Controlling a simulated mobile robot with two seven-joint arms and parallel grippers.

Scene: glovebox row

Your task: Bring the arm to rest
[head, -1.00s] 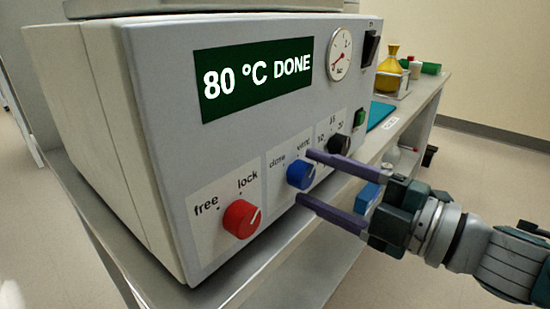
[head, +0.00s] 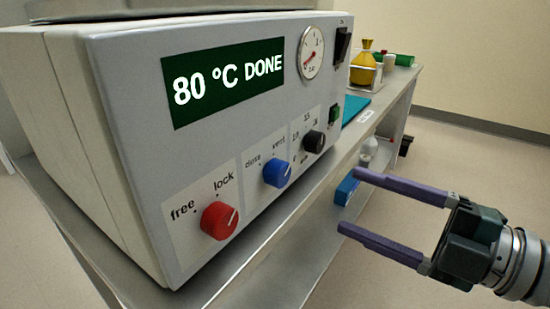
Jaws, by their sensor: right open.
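My right gripper (head: 350,202) comes in from the right of the head view. Its two purple fingers are spread apart with nothing between them. It is in front of the bench, to the right of the blue knob (head: 277,172) and clear of it. The grey device (head: 130,130) has a green display (head: 222,82) reading "80 °C DONE". The red knob (head: 220,220) is at the "free / lock" label, and the blue knob is at the "close / vent" label. My left gripper is not in view.
The device stands on a grey bench (head: 262,272). A black knob (head: 314,142), a gauge (head: 312,52) and a black switch (head: 342,42) are on its front. A blue box (head: 347,188) is on the lower shelf.

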